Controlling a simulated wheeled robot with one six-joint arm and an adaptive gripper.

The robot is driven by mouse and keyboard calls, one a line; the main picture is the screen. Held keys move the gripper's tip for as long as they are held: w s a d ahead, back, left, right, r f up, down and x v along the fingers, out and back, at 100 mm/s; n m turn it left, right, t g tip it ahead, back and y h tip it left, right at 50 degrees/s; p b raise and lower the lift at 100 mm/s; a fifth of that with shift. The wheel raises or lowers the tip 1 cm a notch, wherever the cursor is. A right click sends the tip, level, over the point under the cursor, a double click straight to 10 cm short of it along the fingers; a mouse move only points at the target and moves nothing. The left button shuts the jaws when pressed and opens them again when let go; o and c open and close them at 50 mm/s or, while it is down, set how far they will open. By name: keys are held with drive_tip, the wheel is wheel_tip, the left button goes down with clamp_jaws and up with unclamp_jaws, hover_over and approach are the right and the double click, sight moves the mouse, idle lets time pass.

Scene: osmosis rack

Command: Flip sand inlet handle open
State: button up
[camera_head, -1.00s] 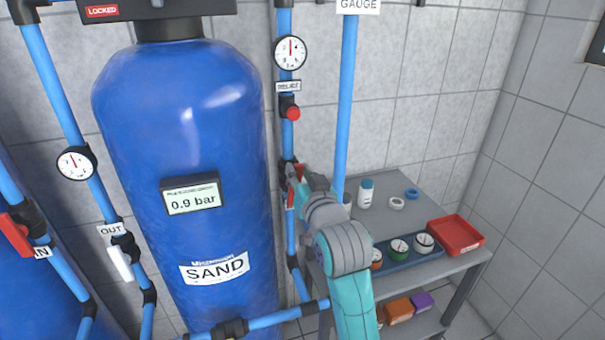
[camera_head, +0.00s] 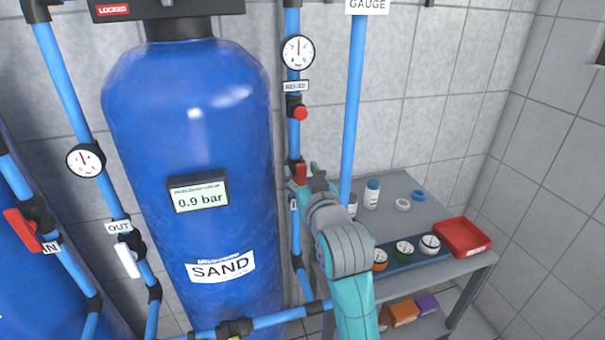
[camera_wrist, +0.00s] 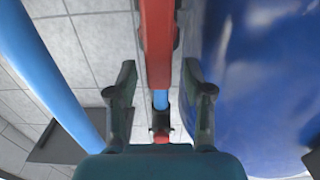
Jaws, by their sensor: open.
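A red valve handle (camera_head: 300,173) stands upright on the blue pipe just right of the sand tank (camera_head: 190,120); I take it as the sand inlet handle. My gripper (camera_head: 311,178) is right beside it in the head view, open. In the wrist view the red handle (camera_wrist: 157,45) runs lengthwise between the two spread fingers of my gripper (camera_wrist: 160,82), with gaps visible on both sides. The fingers do not close on it. Part of the valve is hidden by my gripper in the head view.
The tank's blue curve is close to the right finger in the wrist view. A blue pipe (camera_head: 353,110) rises just right of my gripper. A grey table (camera_head: 400,184) with pots, rings and a red tray (camera_head: 462,237) stands to the right.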

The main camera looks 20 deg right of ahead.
drive_tip(key=shift+s, duration=0.1)
drive_tip(key=s, duration=1.1)
drive_tip(key=shift+s, duration=0.4)
drive_tip(key=s+d+f+g, duration=0.1)
drive_tip(key=s+f, duration=0.7)
drive_tip(key=f, duration=0.3)
drive_tip(key=s+f+g, duration=0.1)
drive_tip(key=s+f, duration=0.7)
drive_tip(key=f, duration=0.3)
drive_tip(key=s+f, duration=0.2)
drive_tip(key=s, duration=1)
drive_tip(key=s+f+g, duration=0.1)
drive_tip(key=s+f, duration=0.2)
drive_tip(key=s, duration=1)
drive_tip(key=shift+d+f, duration=0.15)
drive_tip(key=shift+d, duration=0.15)
